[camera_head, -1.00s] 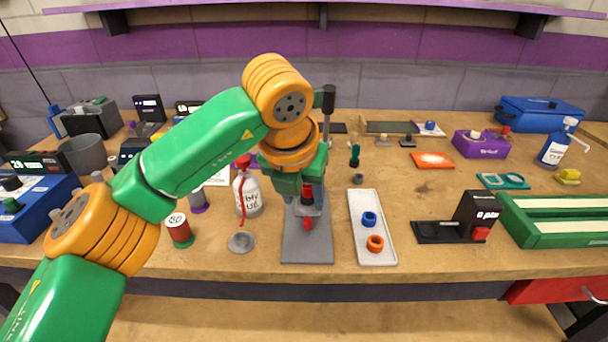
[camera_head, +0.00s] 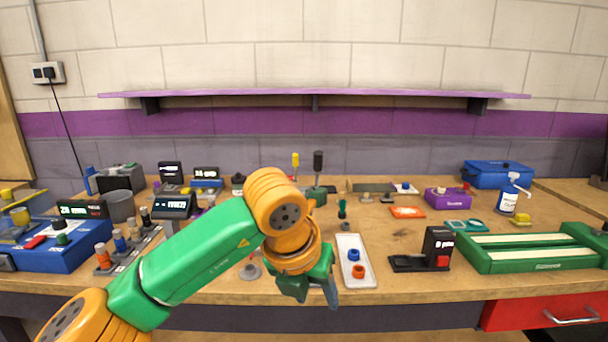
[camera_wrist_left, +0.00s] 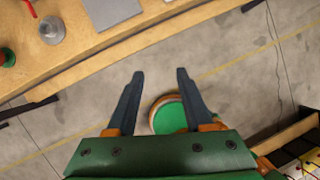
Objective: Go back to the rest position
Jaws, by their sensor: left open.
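My left gripper (camera_head: 322,290) hangs at the front edge of the workbench (camera_head: 420,290) in the head view, pointing down. The left wrist view shows its two dark fingers (camera_wrist_left: 160,76) spread apart with nothing between them. Below them is the grey floor (camera_wrist_left: 225,50), and the bench edge runs across the upper left of that view. My green and orange left arm comes in from the lower left and hides part of the bench. My right gripper is in neither view.
A black stand (camera_head: 436,250) and a green slotted track (camera_head: 530,265) are farther right. Bottles and boxes crowd the left side.

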